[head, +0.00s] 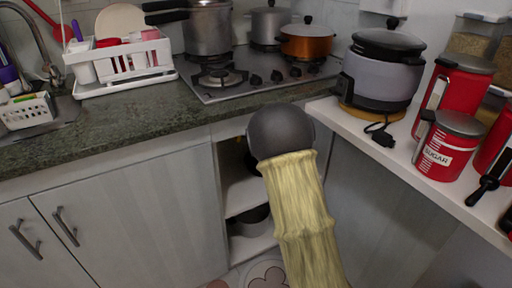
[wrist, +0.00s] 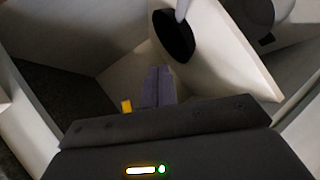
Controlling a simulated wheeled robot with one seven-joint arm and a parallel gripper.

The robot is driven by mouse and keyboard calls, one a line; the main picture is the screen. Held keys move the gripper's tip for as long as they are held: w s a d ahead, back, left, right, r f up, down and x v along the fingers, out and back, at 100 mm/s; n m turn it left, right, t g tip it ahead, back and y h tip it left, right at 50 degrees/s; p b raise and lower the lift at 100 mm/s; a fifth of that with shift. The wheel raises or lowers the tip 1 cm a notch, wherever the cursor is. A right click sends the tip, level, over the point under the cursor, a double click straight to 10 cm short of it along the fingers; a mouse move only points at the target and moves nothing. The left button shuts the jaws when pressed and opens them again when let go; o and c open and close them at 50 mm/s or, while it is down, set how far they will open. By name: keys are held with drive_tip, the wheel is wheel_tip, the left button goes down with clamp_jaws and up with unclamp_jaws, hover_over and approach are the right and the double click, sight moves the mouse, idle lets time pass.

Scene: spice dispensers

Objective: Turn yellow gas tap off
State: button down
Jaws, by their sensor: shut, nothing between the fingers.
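A small yellow piece (wrist: 127,106), likely the yellow gas tap's handle, shows in the wrist view just left of my fingers and low in the cabinet. Most of it is hidden behind the gripper body, so its turn position cannot be told. My gripper (wrist: 158,72) is shut and empty, its grey-purple fingers together and pointing into the cabinet. I cannot tell whether the fingers touch the yellow piece. In the head view my wrist hides the fingers, and a dark shape with a yellow patch (head: 252,162) shows at the cabinet opening beside it.
The open cabinet (head: 240,190) sits under the counter (head: 130,130), with white shelf boards and side walls close around my gripper. A dark round opening or object (wrist: 173,36) shows in the wrist view. A stove (head: 265,80) stands above; a white shelf (head: 400,165) is at right.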

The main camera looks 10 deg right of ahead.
drive_tip(key=w+a+f+n+t+y, duration=0.1)
drive_tip(key=n+t, duration=0.4)
drive_tip(key=n, duration=0.5)
drive_tip(key=w+a+f+n+t+y+b, duration=0.1)
drive_tip(key=w+a+n+t+y, duration=0.2)
drive_tip(key=n, duration=0.8)
drive_tip(key=a+t+y, duration=0.2)
drive_tip(key=shift+w+f+y, duration=0.2)
drive_tip(key=shift+w+y, duration=0.15)
drive_tip(key=shift+y, duration=0.05)
drive_tip(key=w+r+b, duration=0.4)
drive_tip(key=w+r, duration=0.3)
drive_tip(key=w, duration=0.1)
drive_tip(key=shift+w+d+r, duration=0.2)
drive_tip(key=shift+w+r, duration=0.1)
drive_tip(key=shift+w, duration=0.1)
